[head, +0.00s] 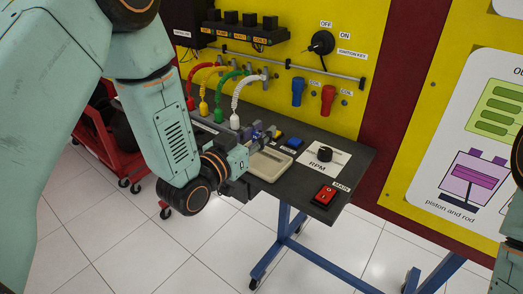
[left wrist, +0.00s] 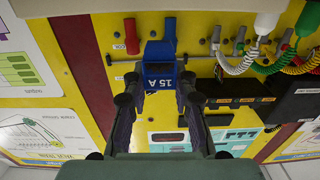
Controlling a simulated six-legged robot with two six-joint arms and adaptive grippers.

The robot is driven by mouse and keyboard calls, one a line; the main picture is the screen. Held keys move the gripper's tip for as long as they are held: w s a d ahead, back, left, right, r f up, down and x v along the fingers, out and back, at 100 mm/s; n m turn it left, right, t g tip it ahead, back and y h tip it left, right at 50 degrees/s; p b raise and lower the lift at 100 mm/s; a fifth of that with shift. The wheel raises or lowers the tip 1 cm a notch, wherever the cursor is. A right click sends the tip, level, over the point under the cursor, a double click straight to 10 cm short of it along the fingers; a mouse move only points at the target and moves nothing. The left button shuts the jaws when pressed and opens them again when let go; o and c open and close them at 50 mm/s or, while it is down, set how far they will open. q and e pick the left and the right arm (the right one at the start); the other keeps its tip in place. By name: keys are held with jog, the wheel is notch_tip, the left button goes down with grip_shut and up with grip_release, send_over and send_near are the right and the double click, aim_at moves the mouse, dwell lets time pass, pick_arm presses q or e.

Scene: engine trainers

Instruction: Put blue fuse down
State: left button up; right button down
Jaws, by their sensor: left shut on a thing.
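My left gripper (left wrist: 160,88) is shut on a blue fuse (left wrist: 162,68) marked 15 A, which sits between its fingertips in the left wrist view. In the head view the left gripper (head: 262,138) is over the dark bench, just behind a shallow beige tray (head: 270,166). The held fuse is small and mostly hidden there by the gripper. My right gripper is out of view.
The dark bench (head: 345,160) carries an RPM knob (head: 325,153) and a red main switch (head: 324,195) at right. Coloured cables with white, green, yellow and red ends stand behind and left of the gripper. A yellow panel (head: 345,100) rises behind.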

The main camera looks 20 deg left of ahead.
aim_at(262, 148)
pick_arm(q)
jog(key=f, duration=0.3)
jog(key=shift+d+f+b, duration=0.3)
jog(key=shift+f+b, duration=0.05)
jog(key=shift+b, duration=0.05)
jog(key=shift+a+f, duration=0.1)
jog(key=shift+a, duration=0.1)
jog(key=shift+d+f, duration=0.15)
jog(key=o, duration=0.8)
jog(key=shift+c, duration=0.2)
